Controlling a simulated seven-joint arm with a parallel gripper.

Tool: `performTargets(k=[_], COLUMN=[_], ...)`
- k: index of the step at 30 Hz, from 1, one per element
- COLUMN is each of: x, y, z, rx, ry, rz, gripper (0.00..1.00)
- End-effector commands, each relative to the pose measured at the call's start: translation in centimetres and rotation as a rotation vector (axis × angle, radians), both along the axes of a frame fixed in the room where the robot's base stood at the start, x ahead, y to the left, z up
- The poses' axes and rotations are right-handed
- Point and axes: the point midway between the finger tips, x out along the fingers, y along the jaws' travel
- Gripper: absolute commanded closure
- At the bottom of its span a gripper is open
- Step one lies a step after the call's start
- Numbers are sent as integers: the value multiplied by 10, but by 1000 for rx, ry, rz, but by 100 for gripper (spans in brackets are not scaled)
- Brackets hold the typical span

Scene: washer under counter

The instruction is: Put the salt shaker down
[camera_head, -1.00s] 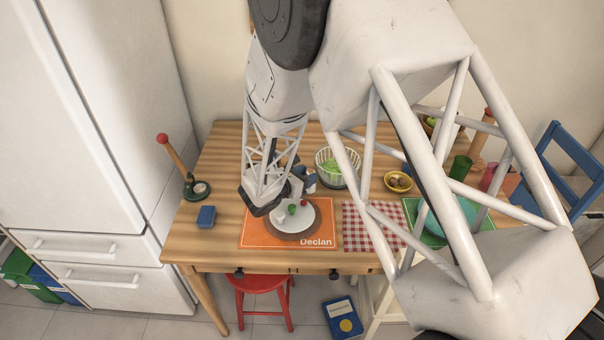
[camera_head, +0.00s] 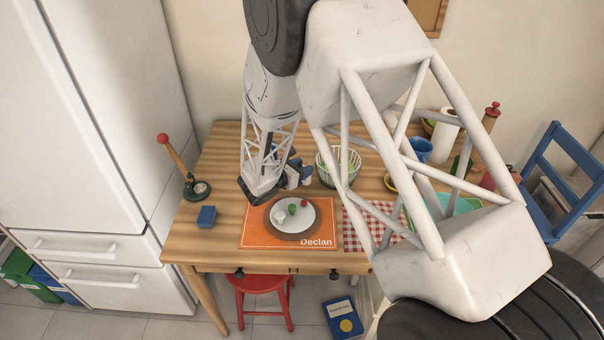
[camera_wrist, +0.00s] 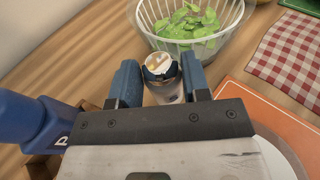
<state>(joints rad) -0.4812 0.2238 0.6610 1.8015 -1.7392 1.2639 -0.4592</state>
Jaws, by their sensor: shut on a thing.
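In the head view my gripper (camera_head: 299,176) is over the wooden table (camera_head: 225,160), behind the plate and left of the salad bowl. The shaker is hard to make out there. I cannot tell whether its base touches the table; its lower part is hidden by my gripper in the wrist view.
A bowl of green leaves (camera_wrist: 190,25) stands just beyond the shaker. A blue object marked P (camera_wrist: 30,122) is at left, beside a wooden holder (camera_wrist: 42,165). The orange placemat (camera_head: 255,233) bears a plate (camera_head: 302,225). A checked cloth (camera_head: 358,228) lies right.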

Motion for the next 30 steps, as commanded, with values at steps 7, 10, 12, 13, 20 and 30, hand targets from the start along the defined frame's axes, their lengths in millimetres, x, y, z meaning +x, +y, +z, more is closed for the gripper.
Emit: performTargets(k=[7,10,12,13,20,30], x=[0,0,0,0,0,0], y=[0,0,0,0,0,0], z=[-23,-25,-25,-25,-27,-28], rx=[-1,0,0,0,-1,0], ry=[1,0,0,0,1,0], rz=[0,0,0,0,0,0], gripper=[82,82,82,82,82,31])
